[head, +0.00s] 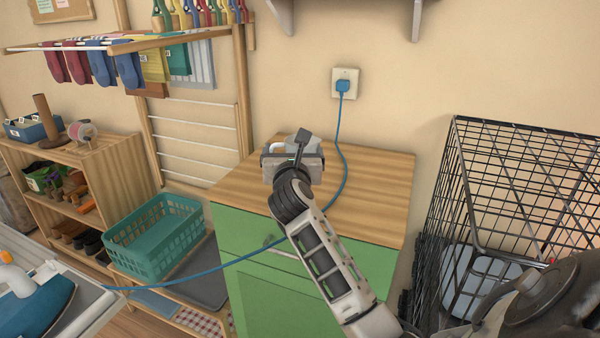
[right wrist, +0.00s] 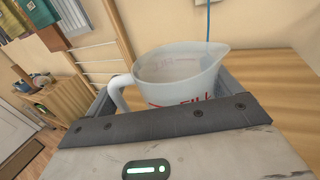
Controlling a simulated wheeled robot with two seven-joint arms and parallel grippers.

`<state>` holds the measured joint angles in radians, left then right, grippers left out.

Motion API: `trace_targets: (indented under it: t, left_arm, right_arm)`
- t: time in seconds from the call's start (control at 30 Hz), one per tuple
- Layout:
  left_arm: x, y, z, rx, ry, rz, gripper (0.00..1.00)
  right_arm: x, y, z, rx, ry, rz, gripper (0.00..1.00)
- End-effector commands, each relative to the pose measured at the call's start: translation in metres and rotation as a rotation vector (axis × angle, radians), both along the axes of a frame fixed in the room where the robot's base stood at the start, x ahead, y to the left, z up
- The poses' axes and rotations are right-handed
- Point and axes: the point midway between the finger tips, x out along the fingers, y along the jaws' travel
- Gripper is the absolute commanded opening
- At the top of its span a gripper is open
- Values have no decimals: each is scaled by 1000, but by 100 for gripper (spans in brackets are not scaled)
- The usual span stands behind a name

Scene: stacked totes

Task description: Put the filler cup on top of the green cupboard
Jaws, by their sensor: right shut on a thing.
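The filler cup (right wrist: 180,85) is a translucent white jug with a spout, a handle and red lettering. It stands upright between the jaws of my right gripper (head: 293,160), which is shut on it. In the head view the cup is mostly hidden by the gripper. The green cupboard (head: 380,190) has a wooden top and green front. The gripper and cup are over the rear left part of that top, which also shows in the right wrist view (right wrist: 265,75). The cup's base is hidden, so I cannot tell if it touches the top. My left gripper is not in view.
A blue cord (head: 338,150) runs from the wall socket (head: 345,83) across the cupboard top towards the iron (head: 35,300). A black wire crate (head: 520,190) stands to the right. A teal basket (head: 155,240) is at the left. The cupboard top's right side is clear apart from the cord.

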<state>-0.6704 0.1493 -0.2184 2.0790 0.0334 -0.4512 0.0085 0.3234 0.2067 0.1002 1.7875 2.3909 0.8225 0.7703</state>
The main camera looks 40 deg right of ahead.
Motion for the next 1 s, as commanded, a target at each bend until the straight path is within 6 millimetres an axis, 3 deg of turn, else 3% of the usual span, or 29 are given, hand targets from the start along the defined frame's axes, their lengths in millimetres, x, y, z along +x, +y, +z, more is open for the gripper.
trace_targets:
  t: [0.1, 0.4, 0.53, 1.0]
  left_arm:
    - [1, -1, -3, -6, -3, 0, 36]
    - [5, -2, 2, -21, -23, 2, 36]
    - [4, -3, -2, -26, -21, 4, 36]
    - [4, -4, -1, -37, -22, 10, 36]
  right_arm:
    - [6, -14, -19, -4, 0, -1, 60]
    - [13, -32, -43, -4, 0, -1, 60]
    - [13, -30, -64, -4, 0, 1, 60]
    - [13, -29, -72, -3, -3, 0, 60]
